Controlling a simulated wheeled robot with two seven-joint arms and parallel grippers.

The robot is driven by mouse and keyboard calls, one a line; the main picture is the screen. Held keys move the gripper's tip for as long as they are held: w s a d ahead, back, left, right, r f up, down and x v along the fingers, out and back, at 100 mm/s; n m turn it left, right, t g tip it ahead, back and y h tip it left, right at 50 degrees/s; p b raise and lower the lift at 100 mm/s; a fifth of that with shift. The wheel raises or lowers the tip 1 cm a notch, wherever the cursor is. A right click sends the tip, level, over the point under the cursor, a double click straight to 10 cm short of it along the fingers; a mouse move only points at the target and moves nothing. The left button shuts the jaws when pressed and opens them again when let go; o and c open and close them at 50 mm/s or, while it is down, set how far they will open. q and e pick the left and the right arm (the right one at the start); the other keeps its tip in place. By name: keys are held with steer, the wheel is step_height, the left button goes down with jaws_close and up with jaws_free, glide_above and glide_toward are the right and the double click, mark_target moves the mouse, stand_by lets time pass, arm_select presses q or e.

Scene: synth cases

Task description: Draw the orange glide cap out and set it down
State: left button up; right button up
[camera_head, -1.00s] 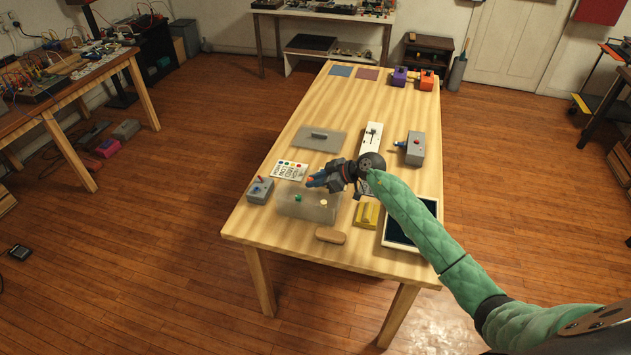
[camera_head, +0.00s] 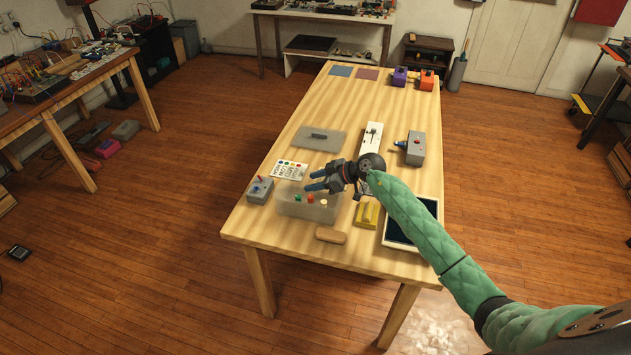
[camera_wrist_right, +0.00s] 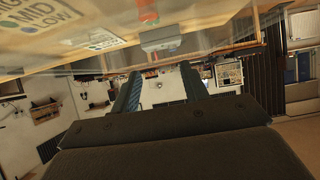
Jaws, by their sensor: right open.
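A small orange-red cap (camera_head: 311,198) stands at the translucent tray (camera_head: 290,209) near the table's left front, between a green cap (camera_head: 298,197) and a cream cap (camera_head: 323,204). An orange-red piece (camera_wrist_right: 148,12), apparently this cap, shows at the top of the right wrist view. My right gripper (camera_head: 315,181) is open, its blue fingers pointing left just behind and above the caps. Nothing shows between its fingers (camera_wrist_right: 158,90) in the wrist view. I cannot tell how deep the cap sits. My left gripper is not in view.
A grey switch box (camera_head: 260,190) and a lettered card (camera_head: 290,170) lie left of the gripper. A yellow block (camera_head: 367,215), a tan block (camera_head: 330,236) and a dark-lined tray (camera_head: 388,238) are near the front. The table's middle back is clear.

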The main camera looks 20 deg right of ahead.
arm_select(q)
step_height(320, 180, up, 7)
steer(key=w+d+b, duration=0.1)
steer(key=b, duration=0.1)
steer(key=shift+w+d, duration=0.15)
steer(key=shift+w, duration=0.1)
arm_select(e)
steer(key=v, duration=0.7)
steer(key=shift+d+r, duration=0.15)
steer(key=shift+d, duration=0.2)
steer(key=shift+s+a, duration=0.1)
steer(key=shift+s, duration=0.1)
